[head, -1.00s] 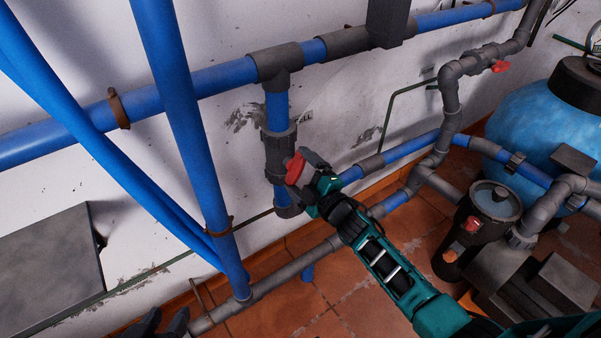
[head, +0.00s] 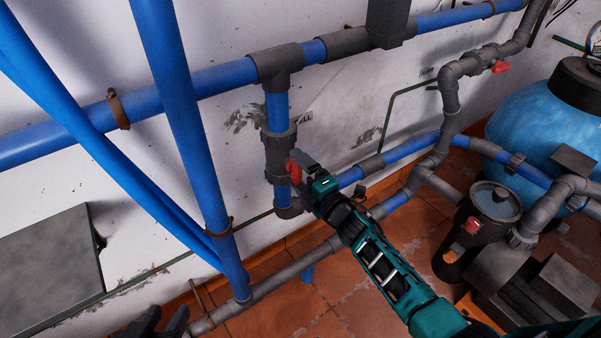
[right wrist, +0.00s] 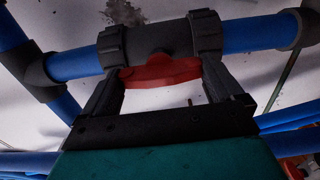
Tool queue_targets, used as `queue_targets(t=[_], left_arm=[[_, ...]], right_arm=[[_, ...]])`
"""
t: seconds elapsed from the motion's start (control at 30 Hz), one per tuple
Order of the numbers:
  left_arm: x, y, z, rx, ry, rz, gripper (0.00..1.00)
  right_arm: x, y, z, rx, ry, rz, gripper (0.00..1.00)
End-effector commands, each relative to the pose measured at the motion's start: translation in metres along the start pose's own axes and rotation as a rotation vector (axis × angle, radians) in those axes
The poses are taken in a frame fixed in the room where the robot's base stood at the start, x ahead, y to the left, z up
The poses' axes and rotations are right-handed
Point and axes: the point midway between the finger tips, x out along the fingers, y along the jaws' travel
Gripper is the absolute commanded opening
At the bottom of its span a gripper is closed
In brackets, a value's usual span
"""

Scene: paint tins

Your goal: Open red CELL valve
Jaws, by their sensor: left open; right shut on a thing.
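The red CELL valve handle (head: 294,173) sits on the dark grey valve body (head: 279,150) in the vertical pipe below the tee. A small label (head: 304,119), partly hidden and ending in "LL", is on the wall beside it. My right gripper (head: 302,165) is shut on the handle. In the right wrist view, the handle (right wrist: 160,73) spans between the two fingers, roughly in line with the blue pipe, with the valve body (right wrist: 160,40) behind it. My left gripper (head: 163,325) is open and empty at the bottom left edge, partly cut off.
Another red valve handle (head: 501,67) is on the grey pipe at the upper right. Blue pipes (head: 180,120) cross the left side in front of the wall. A blue tank (head: 535,125) and a pump with a clear-lidded strainer (head: 493,200) stand at right.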

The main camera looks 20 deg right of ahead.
Motion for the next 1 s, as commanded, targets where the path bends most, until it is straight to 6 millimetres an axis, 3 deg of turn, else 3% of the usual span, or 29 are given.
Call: queue_targets(t=[0.27,0.3,0.37,0.67,0.87,1.0], left_arm=[[-0.001,0.000,0.002,-0.002,-0.004,0.000,0.43],[-0.001,0.000,0.002,-0.002,-0.005,0.000,0.43],[-0.001,0.000,0.003,-0.002,-0.006,0.000,0.43],[-0.003,0.001,0.003,-0.003,-0.009,0.000,0.43],[-0.007,0.000,-0.005,-0.003,-0.003,-0.004,0.43],[-0.010,-0.002,-0.010,-0.003,0.005,-0.011,0.43]], right_arm=[[-0.001,-0.002,0.001,-0.012,0.000,-0.005,0.63],[-0.001,-0.002,0.001,-0.012,0.000,-0.005,0.95],[-0.001,-0.002,0.001,-0.011,0.000,-0.005,1.00],[-0.005,0.000,0.000,-0.006,0.000,-0.003,1.00],[-0.034,0.001,0.000,-0.005,-0.001,-0.006,1.00],[-0.064,0.001,0.001,-0.007,-0.001,-0.006,1.00]])
